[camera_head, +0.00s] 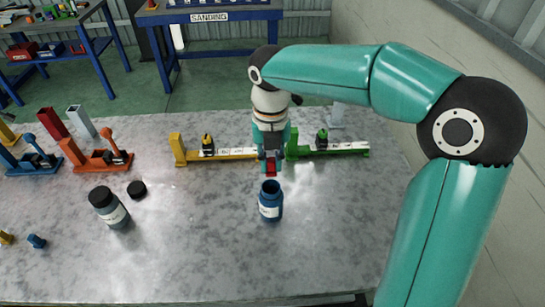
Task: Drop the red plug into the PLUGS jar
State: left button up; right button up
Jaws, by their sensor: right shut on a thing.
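My right gripper (270,162) points down over the table and is shut on the red plug (270,170). The plug shows as a small red piece between the fingertips. A blue jar (270,208) with an open top and a white label stands upright just below it in the picture, nearer the front. The plug appears above and slightly behind the jar's mouth, apart from it. The label text on both jars is too small to read. My left gripper is not in view.
A black lid (137,189) lies by the dark jar. A yellow fixture (230,154) and a green fixture (340,148) flank my gripper behind the jar. Orange (90,162) and blue (28,165) fixtures stand at left. The table (190,260) is clear in front.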

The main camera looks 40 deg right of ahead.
notch_tip(320, 180, down, 6)
jog(key=b, duration=0.5)
jog(key=shift+f, duration=0.2)
jog(key=o, duration=0.9)
notch_tip(320, 180, up, 7)
jog(key=p, duration=0.6)
jog(key=shift+s+r+p, duration=0.1)
jog(key=shift+r+p, duration=0.05)
jog(key=shift+p, duration=0.2)
